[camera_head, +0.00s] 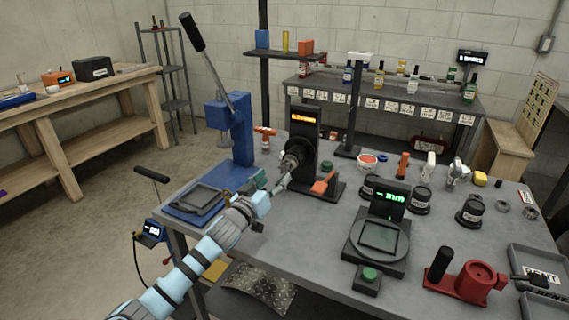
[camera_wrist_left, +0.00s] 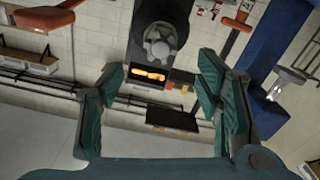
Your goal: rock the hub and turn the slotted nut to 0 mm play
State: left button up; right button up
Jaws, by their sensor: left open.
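The hub (camera_head: 291,161) is mounted on a black stand (camera_head: 311,125) with a lit orange readout, whose digits are too small to read. In the left wrist view the grey slotted nut (camera_wrist_left: 160,40) faces me at the centre of the dark hub, above the orange readout (camera_wrist_left: 149,75). My left gripper (camera_head: 283,177) reaches up to the front of the hub. In the left wrist view its two teal fingers are spread apart with nothing between the pads, and the nut lies beyond the tips. Contact with the hub cannot be told. My right gripper is out of view.
A blue arbor press (camera_head: 231,130) with a long lever stands left of the hub. An orange paddle (camera_head: 321,186) lies by the stand's base. A scale (camera_head: 378,240) with a green display and a red fixture (camera_head: 470,285) are at the right.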

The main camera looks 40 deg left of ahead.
aim_at(283, 170)
pick_arm(q)
jog(key=w+b, duration=0.1)
jog(key=w, duration=0.1)
jog(key=w+a+b, duration=0.1)
jog(key=w, duration=0.2)
jog(key=w+b, duration=0.1)
jog(key=w, duration=0.2)
jog(key=shift+w+a+f+b, duration=0.1)
jog(key=shift+a+f+b, duration=0.05)
jog(key=shift+f+b, duration=0.25)
jog(key=shift+r, duration=0.2)
jog(key=c, duration=1.2)
jog(key=shift+o, duration=0.2)
